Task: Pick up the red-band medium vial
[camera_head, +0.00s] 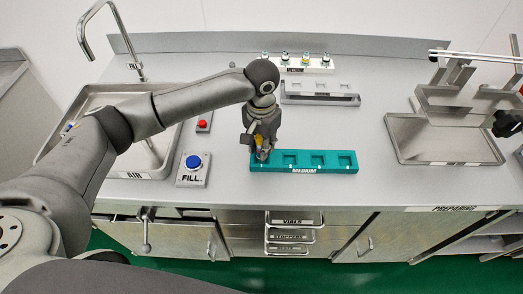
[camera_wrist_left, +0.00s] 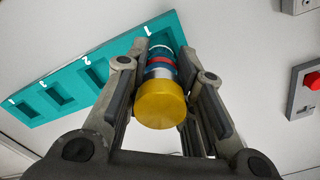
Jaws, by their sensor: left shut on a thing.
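The red-band vial (camera_wrist_left: 160,61) has a yellow cap (camera_wrist_left: 160,103) and also white and blue bands in the left wrist view. My left gripper (camera_wrist_left: 165,88) is shut on it, one finger on each side. In the head view this gripper (camera_head: 262,152) points down at the left end of the teal MEDIUM rack (camera_head: 304,170), and a bit of yellow shows between its parts. The rack (camera_wrist_left: 105,62) also shows behind the vial, with the vial at the slot marked 1. I cannot tell whether the vial's bottom is in that slot or above it. My right gripper is not in view.
A white rack with several vials (camera_head: 295,67) stands at the back, with a grey rack (camera_head: 320,99) before it. A blue FILL button (camera_head: 193,162), a red button (camera_head: 204,122) and a sink (camera_head: 110,100) lie left. A metal tray stand (camera_head: 440,140) stands right.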

